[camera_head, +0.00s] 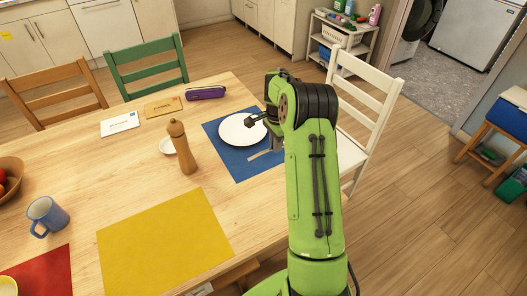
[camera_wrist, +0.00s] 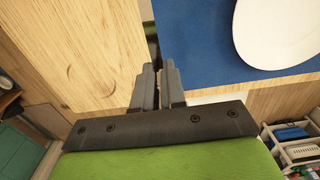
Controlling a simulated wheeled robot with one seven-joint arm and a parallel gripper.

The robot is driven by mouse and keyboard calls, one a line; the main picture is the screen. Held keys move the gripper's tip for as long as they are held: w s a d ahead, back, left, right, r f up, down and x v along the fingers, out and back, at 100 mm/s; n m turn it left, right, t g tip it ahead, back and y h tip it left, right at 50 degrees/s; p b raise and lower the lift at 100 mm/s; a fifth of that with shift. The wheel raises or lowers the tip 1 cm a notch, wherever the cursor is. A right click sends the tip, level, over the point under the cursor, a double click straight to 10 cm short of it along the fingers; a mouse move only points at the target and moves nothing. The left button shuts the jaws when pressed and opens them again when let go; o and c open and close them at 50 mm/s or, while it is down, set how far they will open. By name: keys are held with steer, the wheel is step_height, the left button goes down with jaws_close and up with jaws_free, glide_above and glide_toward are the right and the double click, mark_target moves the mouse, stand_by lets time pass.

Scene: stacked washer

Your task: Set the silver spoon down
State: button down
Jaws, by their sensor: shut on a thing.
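My gripper (camera_wrist: 158,75) is shut, with its fingers close together at the edge of the blue placemat in the wrist view. Only a thin sliver shows between the fingers, and a narrow dark shape lies past their tips; I cannot make out the spoon's outline. In the head view my gripper (camera_head: 275,142) is low over the right part of the blue placemat (camera_head: 222,143), right of the white plate (camera_head: 243,129). The plate also shows in the wrist view (camera_wrist: 280,32). I cannot tell whether what I hold touches the table.
A pale strip (camera_head: 265,154) lies near the plate. A wooden pepper mill (camera_head: 182,147) and small white dish (camera_head: 168,146) stand left of the mat. A white chair (camera_head: 366,115) is close by my arm. The yellow placemat (camera_head: 165,243) is bare.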

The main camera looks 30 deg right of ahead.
mark_target(275, 163)
step_height(275, 163, down, 6)
steer(key=shift+f+b, duration=0.25)
steer(key=shift+b, duration=0.4)
steer(key=shift+f, duration=0.2)
steer(key=c, duration=1.2)
jaws_free()
steer(key=shift+r, duration=0.1)
